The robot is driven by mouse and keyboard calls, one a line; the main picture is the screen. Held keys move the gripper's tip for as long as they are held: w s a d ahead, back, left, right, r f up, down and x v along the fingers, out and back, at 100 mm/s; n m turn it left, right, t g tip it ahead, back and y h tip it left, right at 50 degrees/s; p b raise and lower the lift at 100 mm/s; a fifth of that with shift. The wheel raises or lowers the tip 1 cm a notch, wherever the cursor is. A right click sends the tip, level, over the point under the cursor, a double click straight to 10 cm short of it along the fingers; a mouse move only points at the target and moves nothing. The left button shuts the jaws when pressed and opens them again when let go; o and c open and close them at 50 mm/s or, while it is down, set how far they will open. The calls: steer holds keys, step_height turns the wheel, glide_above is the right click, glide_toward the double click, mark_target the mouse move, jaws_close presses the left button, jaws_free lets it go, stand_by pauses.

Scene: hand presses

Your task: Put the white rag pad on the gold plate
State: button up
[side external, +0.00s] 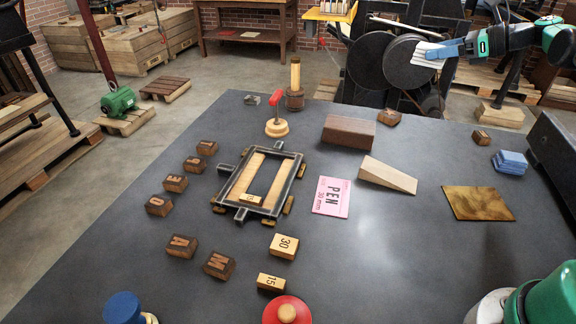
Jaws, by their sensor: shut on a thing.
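My gripper (449,48) is at the top right of the side external view, with its blue fingers pointing left. It is shut on the white rag pad (426,51), which shows as a thin pale piece at the fingertips. The pad appears high, in front of the dark round machine parts in the picture, and its exact height and depth are hard to tell. The gold plate (478,203) lies flat and bare on the right of the dark table. In the picture it is well below the gripper, apart from it.
A stack of blue pads (510,161) lies behind the plate. A wooden wedge (387,176), a brown block (348,132) and a pink card (331,197) lie to its left. A dark machine edge (552,150) stands at right. Table (400,265) in front of the plate is clear.

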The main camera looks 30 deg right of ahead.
steer(key=s+a+f, duration=0.1)
steer(key=s+a, duration=0.2)
steer(key=a, duration=1.8)
glide_above(433, 146)
steer(key=shift+r, duration=0.15)
step_height(433, 146, down, 20)
steer(key=shift+r, duration=0.2)
steer(key=shift+f, duration=0.2)
